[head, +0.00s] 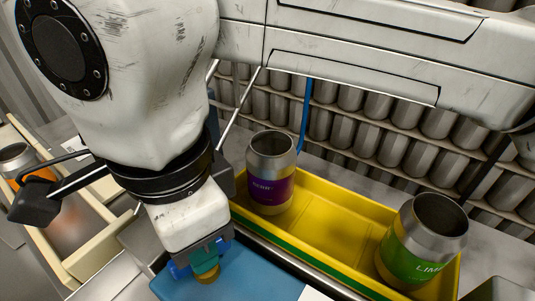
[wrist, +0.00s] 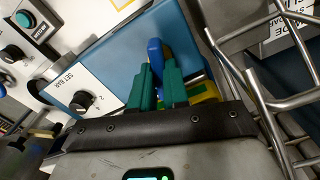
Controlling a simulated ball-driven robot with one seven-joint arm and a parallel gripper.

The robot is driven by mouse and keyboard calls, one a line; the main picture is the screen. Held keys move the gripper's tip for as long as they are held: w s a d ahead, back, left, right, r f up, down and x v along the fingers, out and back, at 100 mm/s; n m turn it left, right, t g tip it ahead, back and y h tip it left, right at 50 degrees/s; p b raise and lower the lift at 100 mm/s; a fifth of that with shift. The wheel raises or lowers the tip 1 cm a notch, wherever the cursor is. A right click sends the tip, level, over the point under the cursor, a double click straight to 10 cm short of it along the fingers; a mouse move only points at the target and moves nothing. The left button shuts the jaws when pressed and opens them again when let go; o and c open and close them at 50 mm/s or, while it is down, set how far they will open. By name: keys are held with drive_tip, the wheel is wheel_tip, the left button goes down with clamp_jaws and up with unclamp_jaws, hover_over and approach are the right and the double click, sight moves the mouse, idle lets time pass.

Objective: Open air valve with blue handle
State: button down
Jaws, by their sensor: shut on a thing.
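The blue valve handle (wrist: 155,50) shows in the wrist view between the two green fingers of my gripper (wrist: 159,72). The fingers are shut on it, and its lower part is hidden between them. In the head view, my gripper (head: 205,257) points down at the blue panel, with a bit of the blue handle (head: 179,271) beside the fingers. A brass-coloured valve part (head: 208,276) shows just below the fingertips. The handle's exact angle to the valve body cannot be told.
A yellow tray (head: 330,222) holds a purple-labelled can (head: 271,172) and a green-labelled can (head: 424,240), right of my gripper. A blue hose (head: 305,112) rises behind. The wrist view shows a control panel with a SET BAR knob (wrist: 80,102) and metal rails (wrist: 270,110).

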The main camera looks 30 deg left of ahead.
drive_tip(key=shift+n, duration=1.9)
drive_tip(key=c, duration=1.1)
unclamp_jaws()
wheel_tip(320, 180, up, 11)
drive_tip(key=shift+f+p, duration=0.1)
drive_tip(key=shift+p, duration=0.45)
